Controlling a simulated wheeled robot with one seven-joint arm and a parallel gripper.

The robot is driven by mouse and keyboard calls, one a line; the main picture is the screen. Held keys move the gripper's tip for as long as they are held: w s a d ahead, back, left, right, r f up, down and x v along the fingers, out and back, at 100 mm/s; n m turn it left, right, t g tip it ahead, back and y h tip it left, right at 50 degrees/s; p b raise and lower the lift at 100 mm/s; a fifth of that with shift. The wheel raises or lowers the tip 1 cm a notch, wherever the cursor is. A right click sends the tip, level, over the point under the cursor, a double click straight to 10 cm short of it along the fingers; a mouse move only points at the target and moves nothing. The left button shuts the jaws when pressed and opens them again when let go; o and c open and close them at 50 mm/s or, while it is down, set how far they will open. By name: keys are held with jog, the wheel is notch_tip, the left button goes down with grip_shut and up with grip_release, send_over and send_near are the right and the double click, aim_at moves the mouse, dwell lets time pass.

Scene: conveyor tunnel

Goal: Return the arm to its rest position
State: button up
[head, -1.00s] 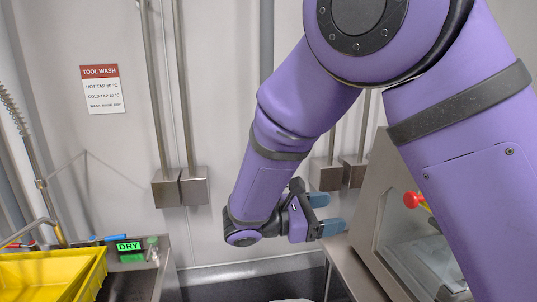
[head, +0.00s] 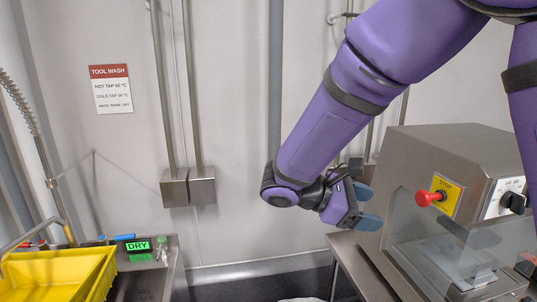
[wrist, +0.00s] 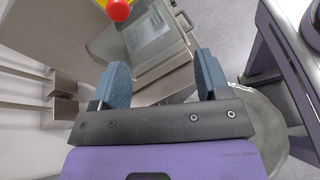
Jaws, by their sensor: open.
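My purple arm comes down from the upper right in the head view. It ends in my gripper (head: 368,206), which has blue finger pads and holds nothing. It hangs in the air near the left side of the steel machine. In the wrist view my gripper (wrist: 160,78) shows its two blue fingers spread wide apart with empty space between them.
The steel machine (head: 440,155) has a red stop button (head: 424,198) on a yellow plate and stands at the right. It also shows in the wrist view (wrist: 155,50).

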jog(key=s+d+r+m+t+y, duration=0.2)
jog(key=s+d+r+m+y, duration=0.2)
jog(key=s+m+y, duration=0.3)
jog(key=s+d+r+m+t+y, duration=0.3)
jog(key=s+d+r+m+y, duration=0.2)
jog(key=s, duration=0.5)
jog(key=shift+s+d+r+m+y, duration=0.15)
jog(key=shift+s+d+m+y, duration=0.05)
jog(key=shift+d+m+y, duration=0.9)
jog(key=shift+a, duration=0.1)
